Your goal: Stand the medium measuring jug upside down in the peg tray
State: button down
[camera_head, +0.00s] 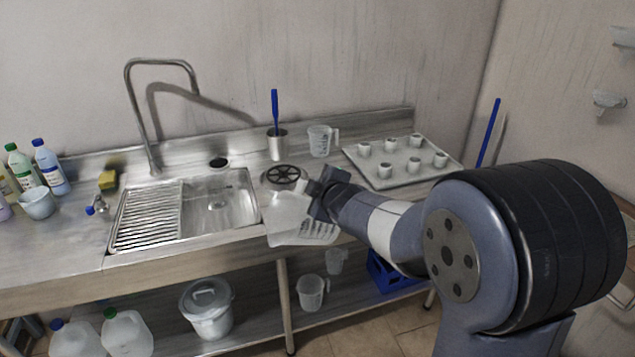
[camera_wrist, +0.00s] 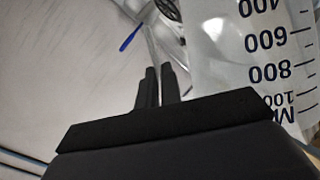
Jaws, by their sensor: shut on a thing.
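My gripper (camera_head: 312,187) is shut on a translucent measuring jug (camera_head: 285,217), held in the air in front of the counter edge. In the head view the jug's wider end faces down, so it looks inverted and somewhat tilted. In the wrist view my finger tips (camera_wrist: 155,85) are close together, with the jug's wall (camera_wrist: 225,60) at the right. The exact grip point is unclear. The peg tray (camera_head: 362,172), with several short white pegs, lies on the counter to the right; no jug stands on it.
Another measuring jug (camera_head: 320,142) stands on the counter left of the tray, near a steel cup (camera_head: 277,146) with a blue-handled tool. A black spoked disc (camera_head: 284,175) lies behind the held jug. The sink (camera_head: 225,205) is left. More jugs (camera_head: 311,291) stand on the lower shelf.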

jog(key=m, duration=0.3)
jog(key=shift+p, duration=0.35)
jog(key=m+p, duration=0.1)
jog(key=m, duration=0.1)
jog(key=shift+r+m+p, duration=0.25)
jog(key=shift+m+p, duration=0.05)
jog(key=shift+p, duration=0.1)
jog(key=shift+m+p, duration=0.55)
jog(key=shift+m, duration=0.35)
jog(key=m+p, duration=0.1)
jog(key=m, duration=0.1)
jog(key=shift+m, duration=0.3)
jog(key=shift+f+m+p, duration=0.25)
jog(key=shift+m+p, duration=0.3)
jog(key=shift+m, duration=0.55)
